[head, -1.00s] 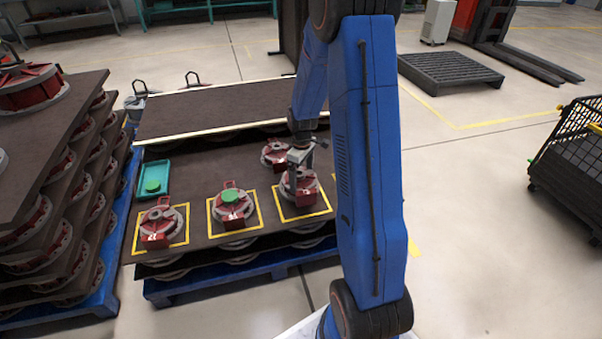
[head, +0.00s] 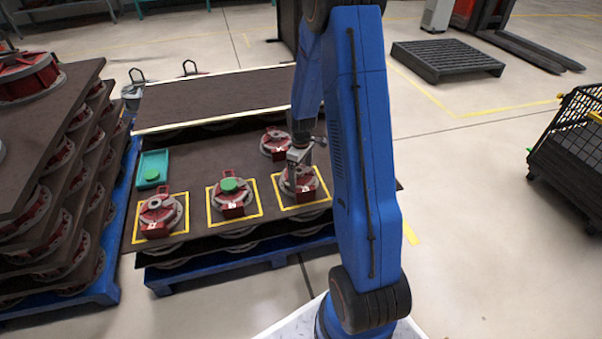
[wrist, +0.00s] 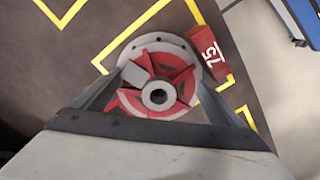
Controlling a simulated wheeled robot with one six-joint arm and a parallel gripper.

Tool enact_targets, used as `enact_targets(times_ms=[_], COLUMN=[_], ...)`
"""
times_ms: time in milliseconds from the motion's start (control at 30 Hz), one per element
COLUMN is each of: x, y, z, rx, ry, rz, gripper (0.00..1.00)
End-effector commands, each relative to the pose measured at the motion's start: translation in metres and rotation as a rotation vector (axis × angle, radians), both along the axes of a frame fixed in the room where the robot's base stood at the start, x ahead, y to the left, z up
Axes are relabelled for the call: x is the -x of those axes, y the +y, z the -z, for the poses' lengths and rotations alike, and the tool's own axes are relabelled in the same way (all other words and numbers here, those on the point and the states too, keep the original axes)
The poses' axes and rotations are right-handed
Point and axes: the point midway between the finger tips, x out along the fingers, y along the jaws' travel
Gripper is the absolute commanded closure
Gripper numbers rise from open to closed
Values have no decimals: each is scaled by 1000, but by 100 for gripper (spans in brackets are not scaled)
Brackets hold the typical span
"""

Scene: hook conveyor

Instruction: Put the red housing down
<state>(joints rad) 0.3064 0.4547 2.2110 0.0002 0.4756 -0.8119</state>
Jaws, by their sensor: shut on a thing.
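The red housing (wrist: 150,72) shows in the wrist view between the two fingers of my gripper (wrist: 158,98). The flange appears to be on or just above the dark board; I cannot tell which. My gripper partly hides the housing in the head view.
Two other housings (head: 161,214) (head: 231,199) sit in yellow squares to the left, the nearer one topped with a green disc (head: 230,184). Another housing (head: 275,144) stands just behind. A teal tray (head: 153,168) lies at the board's left. A stacked pallet (head: 60,190) stands further left.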

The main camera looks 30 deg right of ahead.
Motion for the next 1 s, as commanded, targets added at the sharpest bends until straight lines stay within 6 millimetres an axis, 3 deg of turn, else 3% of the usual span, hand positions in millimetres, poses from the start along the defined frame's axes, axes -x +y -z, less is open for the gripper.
enact_targets(times_ms=[33,67,100,467,1000], x=[-1,0,0,0,0], y=[0,0,0,0,0], z=[1,1,1,-7,-99], rx=[0,0,0,0,0], ry=[-1,0,0,-1,-1], rz=[0,0,0,0,0], gripper=[71,3,0,0,0])
